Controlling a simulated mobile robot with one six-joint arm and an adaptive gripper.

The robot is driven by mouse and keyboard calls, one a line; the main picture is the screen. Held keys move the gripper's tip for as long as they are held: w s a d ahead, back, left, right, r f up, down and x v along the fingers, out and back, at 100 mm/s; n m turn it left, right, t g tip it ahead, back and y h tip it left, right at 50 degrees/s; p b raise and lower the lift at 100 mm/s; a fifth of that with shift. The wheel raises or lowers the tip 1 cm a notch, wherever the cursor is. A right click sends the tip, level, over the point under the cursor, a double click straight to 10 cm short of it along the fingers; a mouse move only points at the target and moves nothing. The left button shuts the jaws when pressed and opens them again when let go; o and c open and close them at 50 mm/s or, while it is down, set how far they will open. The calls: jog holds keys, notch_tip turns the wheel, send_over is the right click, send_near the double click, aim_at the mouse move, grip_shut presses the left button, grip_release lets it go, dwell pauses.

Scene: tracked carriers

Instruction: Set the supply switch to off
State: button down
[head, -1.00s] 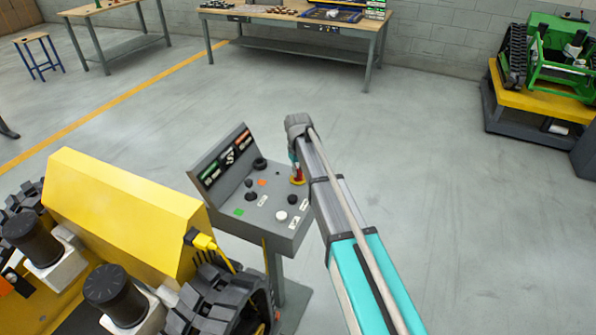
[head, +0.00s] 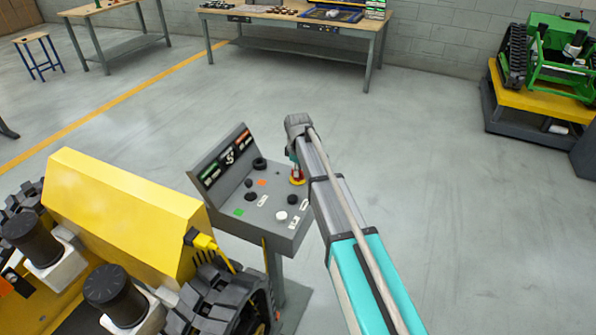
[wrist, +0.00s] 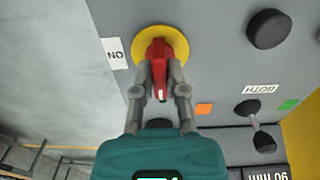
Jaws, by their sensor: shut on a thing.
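The supply switch is a red rotary handle (wrist: 160,64) on a round yellow disc (wrist: 137,48), at the top of the wrist view. My gripper (wrist: 160,80) is shut on the red handle, one finger on each side. The handle points down in the wrist view, towards my gripper. A white ON label (wrist: 116,54) is left of the disc, at the panel's edge. I cannot see an OFF label. In the head view, part of the red and yellow switch (head: 297,180) shows at the panel's far right edge; my arm hides the rest and most of the gripper.
The grey control panel (head: 232,225) on a post carries several black knobs, an orange square, a green square and a white button (head: 281,215). A yellow tracked carrier (head: 120,205) stands close on the left.

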jog(key=c, duration=0.7)
grip_release()
jog(key=shift+m, duration=0.4)
